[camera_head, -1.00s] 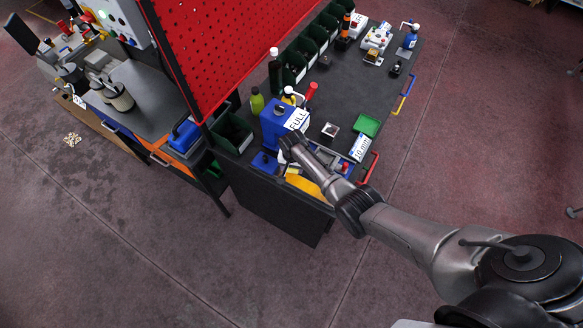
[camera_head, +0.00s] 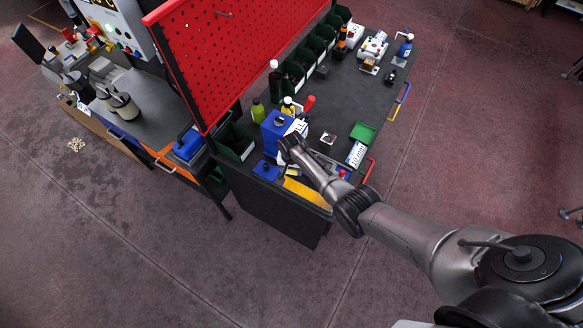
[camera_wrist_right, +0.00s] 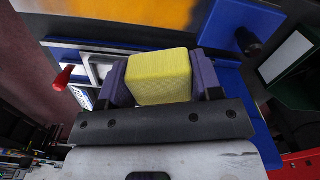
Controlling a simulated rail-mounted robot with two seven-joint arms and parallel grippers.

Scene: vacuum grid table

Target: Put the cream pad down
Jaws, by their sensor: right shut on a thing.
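The cream pad (camera_wrist_right: 160,77), a pale yellow block, is between the two fingers of my right gripper (camera_wrist_right: 162,85) in the right wrist view. The gripper is shut on it. In the head view the pad (camera_head: 291,172) shows as a small pale patch just below my right gripper (camera_head: 289,160), over the near end of the dark bench. A yellow-orange surface (camera_head: 306,191) lies close by and also shows at the top of the wrist view (camera_wrist_right: 120,12). I cannot tell whether the pad touches anything below. My left gripper is out of view.
A blue canister (camera_head: 274,132) stands on the bench just beyond the gripper. A blue item (camera_head: 266,170) lies to its left. A green tray (camera_head: 363,133) and a white label (camera_head: 356,154) are to the right. The bench middle (camera_head: 345,100) is mostly clear.

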